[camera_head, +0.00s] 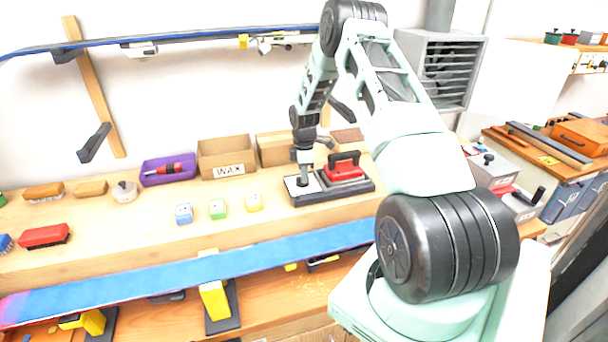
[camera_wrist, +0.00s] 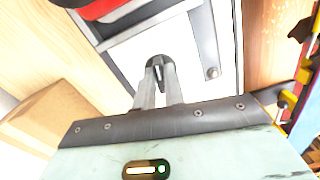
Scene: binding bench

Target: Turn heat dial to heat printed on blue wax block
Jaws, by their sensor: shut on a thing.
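The blue wax block (camera_head: 183,213) stands on the bench at the front left of a green block and a yellow block. The print on it is too small to read here. The heat dial sits on the white panel (camera_head: 291,186) of a dark iron station, with a red iron (camera_head: 343,170) to its right. My gripper (camera_head: 304,182) points down onto this panel. In the wrist view my gripper (camera_wrist: 159,88) is shut on the dark dial (camera_wrist: 157,61), one finger on each side. A pale pointer line shows on the dial; its scale marks are not readable.
The green block (camera_head: 217,209) and yellow block (camera_head: 254,201) stand left of the station. A cardboard WAX box (camera_head: 226,157) and a purple tray (camera_head: 168,170) stand behind. A long blue ski or board (camera_head: 200,271) runs along the front.

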